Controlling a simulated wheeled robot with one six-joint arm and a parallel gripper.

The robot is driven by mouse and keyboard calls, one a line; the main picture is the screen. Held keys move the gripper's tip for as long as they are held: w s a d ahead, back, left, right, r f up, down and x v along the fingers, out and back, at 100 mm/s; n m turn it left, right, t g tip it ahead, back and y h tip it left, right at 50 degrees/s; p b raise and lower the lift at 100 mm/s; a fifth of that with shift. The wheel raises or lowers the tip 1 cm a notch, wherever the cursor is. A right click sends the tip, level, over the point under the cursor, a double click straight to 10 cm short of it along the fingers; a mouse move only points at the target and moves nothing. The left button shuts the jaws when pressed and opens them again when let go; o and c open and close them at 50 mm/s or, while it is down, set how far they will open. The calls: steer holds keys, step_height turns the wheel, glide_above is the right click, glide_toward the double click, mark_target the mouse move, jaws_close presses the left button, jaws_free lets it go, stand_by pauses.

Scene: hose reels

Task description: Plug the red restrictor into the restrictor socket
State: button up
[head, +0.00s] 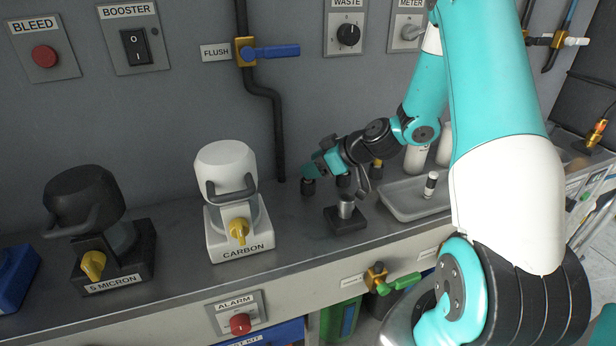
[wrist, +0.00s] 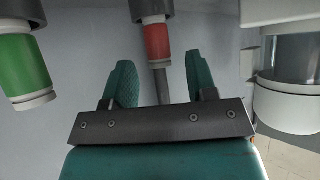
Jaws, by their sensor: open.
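The red restrictor (wrist: 158,42) shows in the wrist view, with a dark grey cap and a pale ring at its other end. It lies between the lines of the two teal fingers of my gripper (wrist: 161,75), a little beyond their tips. My gripper is open and no finger visibly touches it. In the head view my gripper (head: 313,171) is low over the counter, by small dark-capped parts; the red body cannot be made out there. A black block with an upright metal cylinder (head: 346,207), apparently the restrictor socket, stands just right and in front, unlabelled.
A green restrictor (wrist: 24,68) is at the left in the wrist view. A grey tray (head: 400,209) with a small white-and-black cylinder (head: 431,184) lies right of the block. The white CARBON housing (head: 226,175) stands left. A black pipe (head: 278,130) runs down the wall behind.

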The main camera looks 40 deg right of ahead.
steer(key=shift+x, duration=1.15)
jaws_close()
steer(key=shift+r, duration=0.15)
